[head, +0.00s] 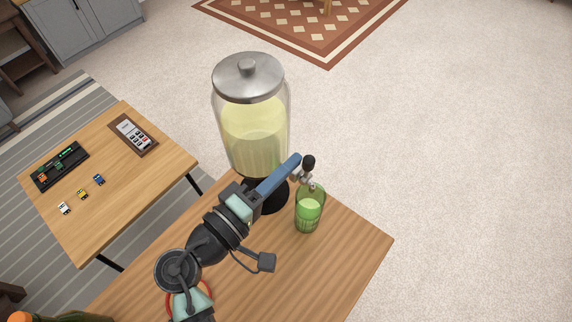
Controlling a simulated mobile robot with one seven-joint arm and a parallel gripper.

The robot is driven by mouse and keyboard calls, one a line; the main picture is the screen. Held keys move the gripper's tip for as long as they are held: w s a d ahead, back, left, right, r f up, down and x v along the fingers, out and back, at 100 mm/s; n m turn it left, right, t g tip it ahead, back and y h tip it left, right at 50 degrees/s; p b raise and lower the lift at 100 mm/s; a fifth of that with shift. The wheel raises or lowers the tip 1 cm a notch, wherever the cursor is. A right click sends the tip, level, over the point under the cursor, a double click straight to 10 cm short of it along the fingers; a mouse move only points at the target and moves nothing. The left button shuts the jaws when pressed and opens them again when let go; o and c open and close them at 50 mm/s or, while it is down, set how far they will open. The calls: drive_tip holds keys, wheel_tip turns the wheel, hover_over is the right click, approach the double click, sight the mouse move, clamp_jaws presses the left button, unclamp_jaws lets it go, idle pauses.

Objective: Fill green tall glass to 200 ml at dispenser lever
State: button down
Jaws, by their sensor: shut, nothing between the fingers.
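The glass dispenser (252,135) with a metal lid stands on the wooden counter and holds pale yellow liquid. Its black lever knob (309,162) sticks out at the right, above the metal tap (304,178). The green tall glass (309,211) stands upright below the tap. A lighter green area shows inside the glass, but I cannot read its level in ml. My gripper (296,159) is shut and empty, with its blue fingers pointing up and right. Its tip is close beside the lever knob; I cannot tell whether they touch. My arm hides part of the dispenser's black base.
The wooden counter (345,250) is clear to the right of the glass, up to its edge. Open carpet lies beyond.

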drive_tip(key=m+b, duration=0.2)
drive_tip(key=s+d+m+b, duration=0.1)
drive_tip(key=shift+s+d+f+m+b, duration=0.1)
drive_tip(key=shift+d+m+b, duration=0.2)
drive_tip(key=shift+m+b, duration=0.1)
drive_tip(key=shift+s+d+b, duration=0.35)
drive_tip(key=shift+d, duration=0.15)
drive_tip(key=shift+s+d, duration=0.1)
idle(0.4)
drive_tip(key=b+v, duration=0.2)
drive_tip(key=v, duration=1.1)
drive_tip(key=shift+r, duration=0.3)
idle(1.0)
